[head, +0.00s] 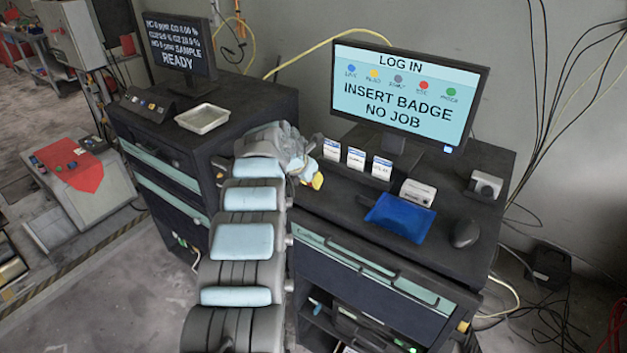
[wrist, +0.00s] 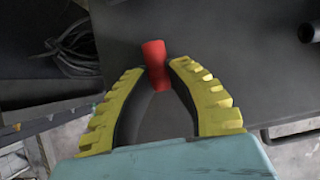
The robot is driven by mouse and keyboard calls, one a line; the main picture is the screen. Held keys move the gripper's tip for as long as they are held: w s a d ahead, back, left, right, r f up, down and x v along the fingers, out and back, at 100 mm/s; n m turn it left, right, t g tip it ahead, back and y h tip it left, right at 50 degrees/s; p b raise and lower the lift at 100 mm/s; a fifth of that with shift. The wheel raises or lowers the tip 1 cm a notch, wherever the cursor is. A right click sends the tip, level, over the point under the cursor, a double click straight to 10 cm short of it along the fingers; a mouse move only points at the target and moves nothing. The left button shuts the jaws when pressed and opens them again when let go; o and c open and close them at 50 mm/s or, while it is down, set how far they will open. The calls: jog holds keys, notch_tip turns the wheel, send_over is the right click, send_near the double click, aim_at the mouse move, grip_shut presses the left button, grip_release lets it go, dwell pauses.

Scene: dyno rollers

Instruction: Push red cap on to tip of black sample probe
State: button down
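The red cap (wrist: 155,62) is between the tips of my gripper's two yellow-and-black fingers (wrist: 157,70) in the wrist view. Both fingertips appear to touch its sides, and the gripper is closed around it. The cap extends a little beyond the tips. In the head view my gripper (head: 314,178) is at the left end of the right desk, mostly hidden by my arm, and I cannot see the cap there. A dark, round-ended piece (wrist: 309,33) shows at the right edge of the wrist view. I cannot tell whether it is the black sample probe.
The right desk (head: 340,208) carries white card boxes (head: 356,158), a blue pad (head: 399,217), a mouse (head: 465,233) and a monitor (head: 405,95). A white tray (head: 202,118) sits on the left cabinet. Dark coiled cables (wrist: 75,48) show in the wrist view.

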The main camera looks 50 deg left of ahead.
dwell(0.4)
jog(key=shift+r+p, duration=2.25)
jog(key=shift+r, duration=0.8)
